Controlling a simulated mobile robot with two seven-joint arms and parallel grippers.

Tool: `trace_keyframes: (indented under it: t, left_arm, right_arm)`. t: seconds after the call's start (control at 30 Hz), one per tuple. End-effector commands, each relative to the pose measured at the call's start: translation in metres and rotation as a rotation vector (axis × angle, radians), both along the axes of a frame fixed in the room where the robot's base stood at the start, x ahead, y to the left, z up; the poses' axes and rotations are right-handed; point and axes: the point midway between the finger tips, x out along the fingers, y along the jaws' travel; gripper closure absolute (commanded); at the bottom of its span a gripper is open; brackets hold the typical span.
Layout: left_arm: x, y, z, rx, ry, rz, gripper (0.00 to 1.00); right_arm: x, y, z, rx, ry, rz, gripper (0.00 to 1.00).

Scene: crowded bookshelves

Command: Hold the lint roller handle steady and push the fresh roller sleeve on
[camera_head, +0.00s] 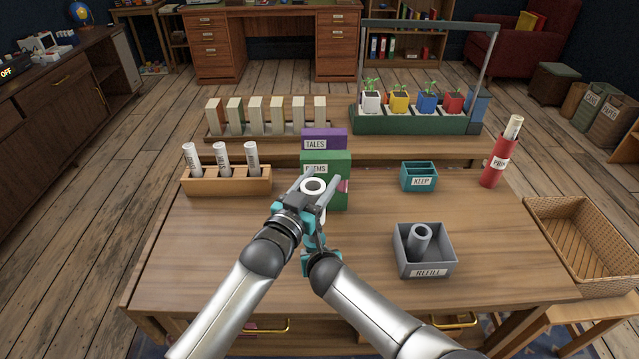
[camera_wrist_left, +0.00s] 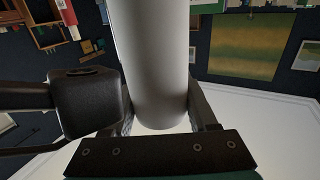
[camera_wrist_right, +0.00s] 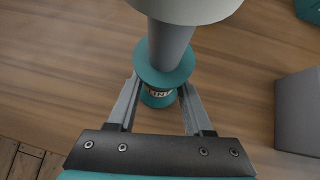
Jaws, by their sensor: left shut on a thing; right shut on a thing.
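A white roller sleeve (camera_head: 314,180) points upward over the table, seen from its open top in the head view. My left gripper (camera_head: 317,187) is shut on it; the sleeve (camera_wrist_left: 160,60) fills the middle of the left wrist view. My right gripper (camera_wrist_right: 161,92) is shut on the teal lint roller handle (camera_wrist_right: 165,76), below its flange. A grey core (camera_wrist_right: 169,47) rises from the flange. The sleeve's lower rim (camera_wrist_right: 185,8) lies over the core's upper end in the right wrist view; how far it is on is unclear. In the head view the left gripper mostly hides the handle.
A green book (camera_head: 318,160) stands just behind my grippers. A wooden rack (camera_head: 228,182) holds three white rolls on the left. A teal KEEP box (camera_head: 419,178) and red tube (camera_head: 494,165) stand at right.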

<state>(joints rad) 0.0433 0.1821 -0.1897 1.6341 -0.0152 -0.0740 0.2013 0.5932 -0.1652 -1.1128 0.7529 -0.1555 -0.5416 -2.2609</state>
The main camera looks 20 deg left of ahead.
Motion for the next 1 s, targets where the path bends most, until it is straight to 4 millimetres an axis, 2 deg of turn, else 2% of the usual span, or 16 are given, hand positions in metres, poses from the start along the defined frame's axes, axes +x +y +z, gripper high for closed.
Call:
trace_keyframes:
  t: [0.5, 1.0]
  left_arm:
    - [0.000, 0.000, 0.021, 0.000, -0.002, -0.001, 0.96]
    - [0.000, 0.000, 0.022, 0.000, -0.002, -0.001, 0.96]
  right_arm:
    - [0.000, 0.000, 0.000, 0.000, 0.000, 0.000, 0.89]
    - [0.000, 0.000, 0.000, -0.001, 0.001, -0.001, 0.89]
